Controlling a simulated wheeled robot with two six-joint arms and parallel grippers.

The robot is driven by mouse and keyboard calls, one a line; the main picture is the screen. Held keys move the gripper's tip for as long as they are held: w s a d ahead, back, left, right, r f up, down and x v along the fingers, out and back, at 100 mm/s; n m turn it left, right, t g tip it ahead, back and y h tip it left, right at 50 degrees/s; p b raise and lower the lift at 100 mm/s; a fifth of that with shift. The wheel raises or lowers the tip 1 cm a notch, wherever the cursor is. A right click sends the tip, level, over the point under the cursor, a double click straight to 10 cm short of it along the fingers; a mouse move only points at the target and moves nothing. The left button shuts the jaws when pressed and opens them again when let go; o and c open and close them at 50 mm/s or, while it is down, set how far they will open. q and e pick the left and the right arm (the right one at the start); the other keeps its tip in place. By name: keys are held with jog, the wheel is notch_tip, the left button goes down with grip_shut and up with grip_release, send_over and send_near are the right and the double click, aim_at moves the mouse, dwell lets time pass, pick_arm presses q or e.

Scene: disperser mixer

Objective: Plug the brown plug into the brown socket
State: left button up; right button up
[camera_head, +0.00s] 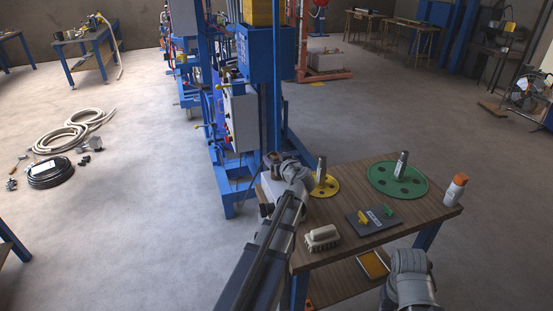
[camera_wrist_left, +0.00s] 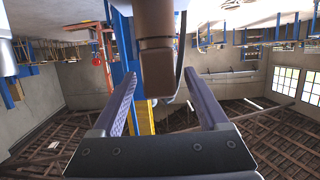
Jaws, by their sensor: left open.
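In the left wrist view a brown block-shaped thing, apparently the brown plug (camera_wrist_left: 156,68), shows between the two fingers of my left gripper (camera_wrist_left: 161,76). A gap shows on each side of it, and a dark cable runs beside it. The gripper is open. In the head view my left arm reaches to the left end of the wooden table, with the left gripper (camera_head: 272,158) close to the blue machine; the plug is too small to make out there. I cannot pick out the brown socket in either view. Of my right arm only a grey link shows; its gripper is out of view.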

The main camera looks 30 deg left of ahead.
pick_arm(q)
jog(key=p+v, duration=0.2)
jog(key=v, duration=0.5)
jog(key=shift+s+d+r, duration=0.2)
jog(key=shift+s+d, duration=0.05)
jog(key=shift+d, duration=0.05)
pick_arm(e)
notch_tip(320, 180, up, 2)
jog(key=shift+r, duration=0.15)
pick_arm(q)
jog(key=shift+f, duration=0.15)
pick_arm(e)
jog(key=shift+d, duration=0.1)
